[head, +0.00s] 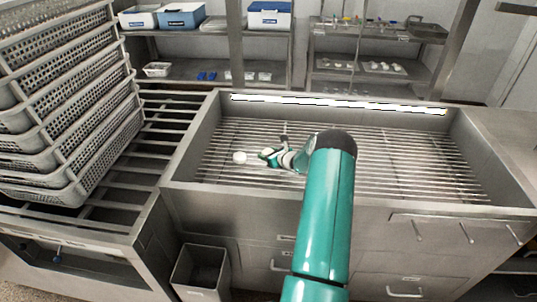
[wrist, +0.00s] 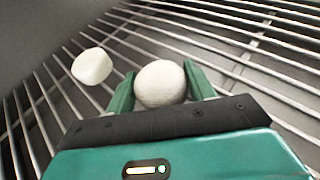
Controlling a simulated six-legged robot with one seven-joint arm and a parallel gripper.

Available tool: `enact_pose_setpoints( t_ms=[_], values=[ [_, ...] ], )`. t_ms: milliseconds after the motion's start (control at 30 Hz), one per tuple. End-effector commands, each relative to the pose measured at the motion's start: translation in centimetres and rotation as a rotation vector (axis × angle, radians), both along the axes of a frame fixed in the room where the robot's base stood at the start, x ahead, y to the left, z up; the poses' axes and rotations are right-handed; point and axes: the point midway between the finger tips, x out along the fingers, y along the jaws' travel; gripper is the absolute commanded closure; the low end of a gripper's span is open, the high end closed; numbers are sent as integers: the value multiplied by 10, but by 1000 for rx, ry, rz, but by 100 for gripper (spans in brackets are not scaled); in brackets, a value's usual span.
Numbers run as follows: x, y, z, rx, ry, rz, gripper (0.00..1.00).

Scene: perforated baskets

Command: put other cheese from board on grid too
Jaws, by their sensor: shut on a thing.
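A round white cheese (wrist: 160,84) sits between the two green fingers of my gripper (wrist: 161,88) in the wrist view, and the fingers are shut on it. A second white cheese (wrist: 92,66) lies on the metal grid (wrist: 45,108), to the left of the held one and apart from it. In the head view my gripper (head: 268,154) is low over the left part of the grid (head: 400,165), with a white cheese (head: 240,157) just left of its fingertips. The held cheese is hard to make out there. I cannot tell whether it touches the bars. No board is recognisable.
The grid lies inside a sink-like metal basin with raised walls (head: 190,145). Stacked perforated baskets (head: 70,110) stand on a slatted rack at the left. Shelves with boxes (head: 180,16) and trays are behind. The grid's right part is clear.

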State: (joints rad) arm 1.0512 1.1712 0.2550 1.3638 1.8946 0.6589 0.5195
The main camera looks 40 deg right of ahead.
Motion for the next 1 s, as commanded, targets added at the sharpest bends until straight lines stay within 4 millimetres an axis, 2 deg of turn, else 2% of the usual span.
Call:
enact_pose_setpoints(
  t_ms=[167, 200, 267, 300, 667, 767, 1000],
  values=[
    [0, 0, -4, 1, 0, 0, 70],
    [0, 0, -3, 0, 0, 0, 39],
    [0, 0, -3, 0, 0, 0, 27],
    [0, 0, -3, 0, 0, 0, 25],
    [-2, 0, 1, 0, 1, 0, 25],
    [-14, 0, 6, 2, 1, -2, 25],
    [-61, 6, 26, 0, 1, -2, 25]
  ],
)
